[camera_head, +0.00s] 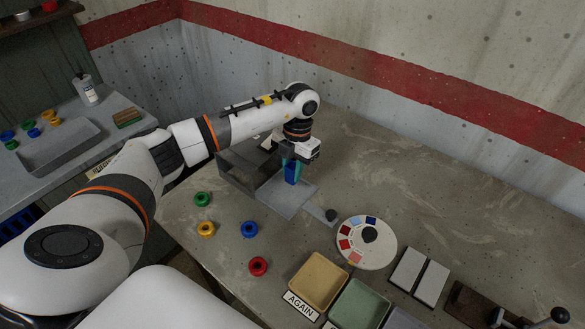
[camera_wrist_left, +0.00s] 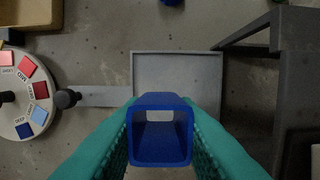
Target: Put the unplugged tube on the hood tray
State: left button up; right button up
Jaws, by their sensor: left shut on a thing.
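My left gripper (camera_head: 292,166) has teal fingers shut on a blue square tube (camera_head: 291,175). In the left wrist view the tube (camera_wrist_left: 160,130) is seen along its length, its hollow open end facing the camera, between the two fingers (camera_wrist_left: 160,148). The hood tray (camera_head: 287,201) is a flat grey plate at the front of the dark hood (camera_head: 237,172). It also shows in the left wrist view (camera_wrist_left: 178,68), just beyond the tube. The tube is over or on the tray; I cannot tell whether it touches. My right gripper is not in view.
A round dial with coloured patches (camera_head: 382,249) is to the right of the tray, near a dark knob (camera_head: 332,215). Green, yellow, blue and red rings lie in front. A tan bin (camera_head: 318,281) and green bin (camera_head: 360,306) stand nearer. The back of the table is clear.

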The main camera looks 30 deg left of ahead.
pick_arm(q)
jog(key=shift+f+b, duration=2.15)
jog(key=shift+f, duration=1)
jog(key=shift+f, duration=0.25)
jog(key=o, duration=0.9)
jog(key=shift+r, duration=0.15)
notch_tip(320, 180, up, 8)
jog(key=p, duration=0.5)
jog(key=shift+f, duration=0.2)
